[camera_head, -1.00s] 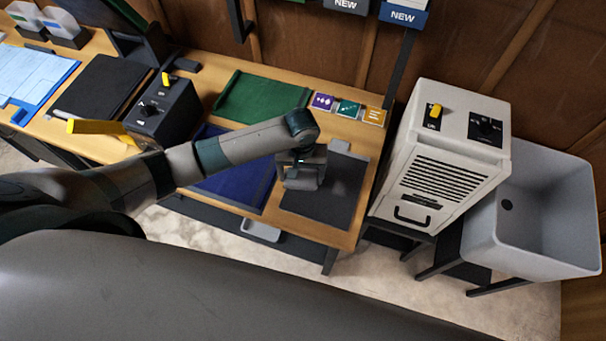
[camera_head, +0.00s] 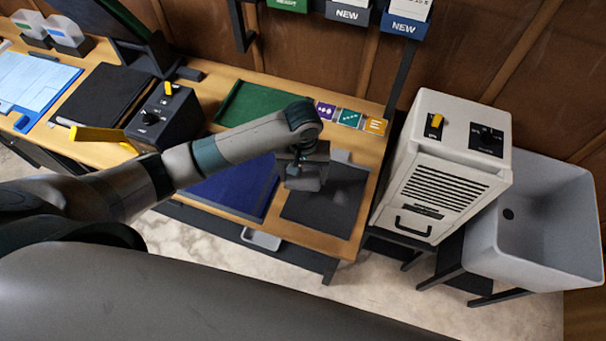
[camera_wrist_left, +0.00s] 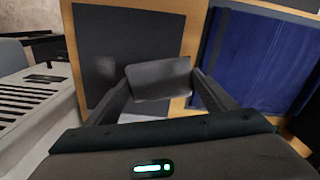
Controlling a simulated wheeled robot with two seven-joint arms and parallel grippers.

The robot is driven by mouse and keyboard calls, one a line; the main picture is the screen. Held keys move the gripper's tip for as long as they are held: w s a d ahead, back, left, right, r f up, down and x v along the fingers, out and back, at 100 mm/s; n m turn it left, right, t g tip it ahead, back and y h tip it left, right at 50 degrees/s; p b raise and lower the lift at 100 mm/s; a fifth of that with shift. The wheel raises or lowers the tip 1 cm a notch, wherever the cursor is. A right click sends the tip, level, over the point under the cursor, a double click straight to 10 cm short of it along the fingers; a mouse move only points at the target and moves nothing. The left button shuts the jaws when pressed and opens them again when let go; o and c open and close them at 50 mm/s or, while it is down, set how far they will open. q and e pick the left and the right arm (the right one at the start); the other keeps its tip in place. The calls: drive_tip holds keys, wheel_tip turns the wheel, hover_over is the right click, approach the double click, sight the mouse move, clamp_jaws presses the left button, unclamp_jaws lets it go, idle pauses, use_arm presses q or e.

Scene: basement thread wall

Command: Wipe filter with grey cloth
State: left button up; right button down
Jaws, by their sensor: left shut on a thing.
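My left gripper (camera_head: 305,178) is over the dark grey mat (camera_head: 327,208) at the right end of the wooden bench. It is shut on a grey, block-like folded piece that looks like the grey cloth (camera_wrist_left: 158,78), held between the fingertips in the left wrist view. The cloth's underside is hidden, so I cannot tell whether it touches the mat. A white-cream filter machine (camera_head: 438,160) with a slotted front, a handle and a yellow switch stands right of the bench. I cannot make out a separate filter. My right gripper is not in view.
A blue mat (camera_head: 235,188) and green mat (camera_head: 258,102) lie left of the gripper. A dark control box (camera_head: 165,118) with a yellow lever stands further left. A grey sink (camera_head: 540,225) stands right of the machine. Small coloured cards (camera_head: 349,117) line the bench's back edge.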

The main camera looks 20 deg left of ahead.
sight(303, 176)
use_arm(q)
drive_tip(key=shift+r, duration=0.15)
drive_tip(key=shift+r, duration=1.35)
drive_tip(key=shift+w+r+b, duration=0.15)
drive_tip(key=shift+w+b, duration=0.05)
drive_tip(key=shift+b, duration=0.3)
drive_tip(key=shift+m, duration=0.6)
drive_tip(key=r+b, duration=0.1)
drive_tip(key=b, duration=0.1)
drive_tip(key=a+r+b, duration=0.1)
drive_tip(key=b, duration=0.2)
drive_tip(key=r+b, duration=0.2)
drive_tip(key=shift+w+a+b, duration=0.2)
drive_tip(key=shift+a+b, duration=0.2)
drive_tip(key=s+a+r+m+b, duration=0.1)
drive_tip(key=s+a+r+b, duration=0.3)
drive_tip(key=b, duration=0.3)
drive_tip(key=shift+s, duration=0.6)
drive_tip(key=shift+a, duration=0.1)
